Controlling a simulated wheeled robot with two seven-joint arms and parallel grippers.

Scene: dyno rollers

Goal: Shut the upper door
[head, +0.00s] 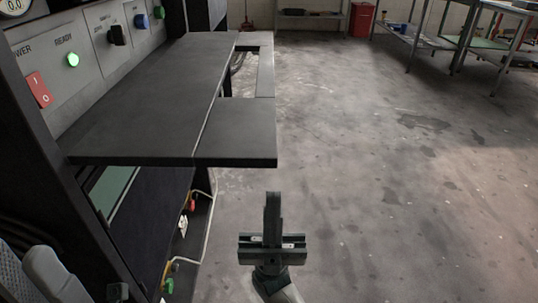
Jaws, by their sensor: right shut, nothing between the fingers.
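The upper door (150,95) is a dark flat panel that stands open, sticking out level from the cabinet below its control panel. My left gripper does not show clearly in this view.
The control panel (85,55) carries a red switch (38,89), a lit green lamp (73,59) and knobs. Below the door is an open bay with cables (205,215). The concrete floor (400,190) to the right is clear. Metal tables (415,38) stand far back right.

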